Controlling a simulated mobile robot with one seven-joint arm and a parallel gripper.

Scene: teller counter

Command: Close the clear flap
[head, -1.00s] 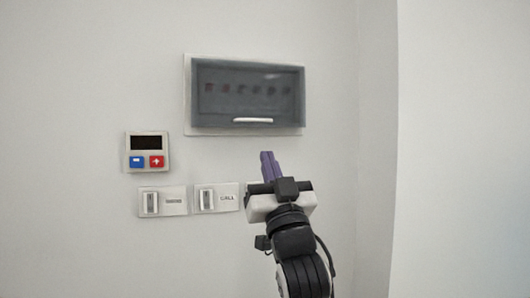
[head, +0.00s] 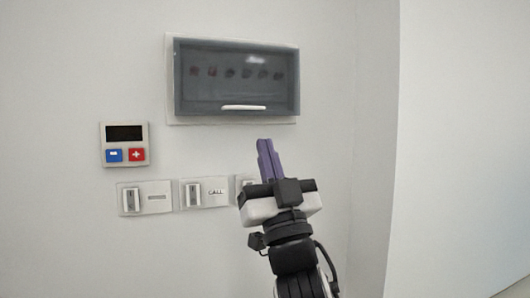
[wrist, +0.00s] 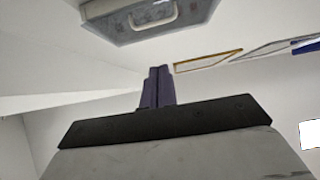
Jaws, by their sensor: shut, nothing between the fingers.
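The clear flap (head: 237,78) is a smoky transparent cover on a pale-framed wall box. A white handle bar (head: 244,107) runs along its lower edge, and a row of small dark red items shows dimly behind it. In the head view the flap looks down over the front of the box; I cannot tell whether it sits flush. My gripper (head: 265,146) has purple fingers, shut and empty, pointing up below the flap's lower right part. In the wrist view the flap (wrist: 125,22) and its handle (wrist: 152,15) are above my fingers (wrist: 158,72), apart from them.
A small panel (head: 124,132) with a dark display and blue and red buttons is on the wall at left. Switch plates (head: 157,197) sit below it, one partly hidden by my gripper. A wall corner stands to the right; the wall between flap and gripper is bare.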

